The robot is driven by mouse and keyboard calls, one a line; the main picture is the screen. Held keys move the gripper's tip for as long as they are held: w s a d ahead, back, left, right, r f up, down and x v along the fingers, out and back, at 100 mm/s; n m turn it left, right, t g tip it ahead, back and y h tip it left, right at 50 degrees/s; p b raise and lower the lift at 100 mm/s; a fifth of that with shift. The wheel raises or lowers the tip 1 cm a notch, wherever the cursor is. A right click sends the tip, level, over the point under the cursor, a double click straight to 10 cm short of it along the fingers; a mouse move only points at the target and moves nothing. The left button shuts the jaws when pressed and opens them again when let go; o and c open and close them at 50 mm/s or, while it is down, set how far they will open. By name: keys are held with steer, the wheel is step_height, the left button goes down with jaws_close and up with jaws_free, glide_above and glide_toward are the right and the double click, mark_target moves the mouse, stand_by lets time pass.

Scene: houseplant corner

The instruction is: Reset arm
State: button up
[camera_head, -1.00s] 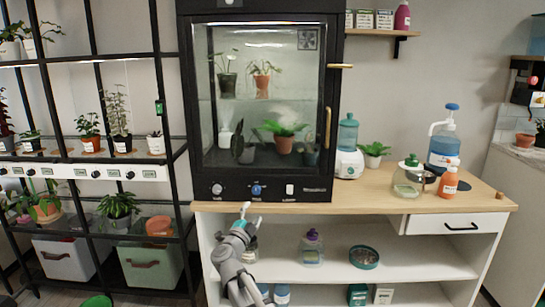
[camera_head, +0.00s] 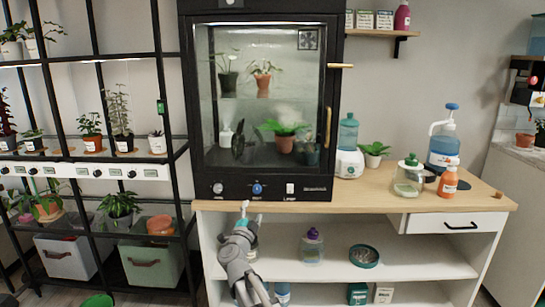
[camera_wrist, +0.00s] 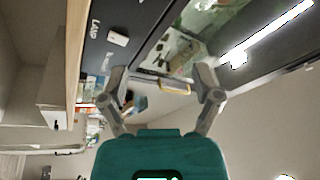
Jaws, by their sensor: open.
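My gripper (camera_head: 243,212) is in front of the white bench, just below the front edge of the wooden top and under the black plant cabinet (camera_head: 262,195). In the wrist view my gripper (camera_wrist: 166,80) has its two grey fingers spread wide, with nothing between them. Beyond the fingers, that view shows the cabinet's dark front, its pale handle (camera_wrist: 170,87) and a white switch (camera_wrist: 118,38). The cabinet door is closed, with several potted plants behind the glass.
The wooden bench top (camera_head: 390,201) holds a humidifier (camera_head: 349,150), a glass jar (camera_head: 409,180), an orange bottle (camera_head: 448,180) and a pump jug (camera_head: 443,140). Shelves below hold a purple-capped bottle (camera_head: 312,245) and a green-rimmed dish (camera_head: 364,256). A black plant rack (camera_head: 180,200) stands left.

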steer(key=s+d+f+n+g+y, duration=0.5)
steer(key=s+f+n+g, duration=0.1)
steer(key=f+n, duration=0.25)
steer(key=s+d+f+n+g+y, duration=0.45)
steer(key=f+n+g, duration=0.25)
steer(key=f, duration=0.3)
steer(key=s+d+f+m+g+h, duration=0.1)
steer(key=s+d+f+g+h, duration=0.1)
steer(key=s+d+g, duration=0.35)
steer(key=s+d+f+g+h, duration=0.2)
steer(key=s+d+f+h, duration=0.1)
steer(key=s+d, duration=0.55)
step_height(320, 180, up, 33)
steer(key=s+p, duration=0.1)
steer(key=p, duration=3.1)
steer(key=shift+s+f, duration=0.2)
steer(key=shift+s, duration=0.05)
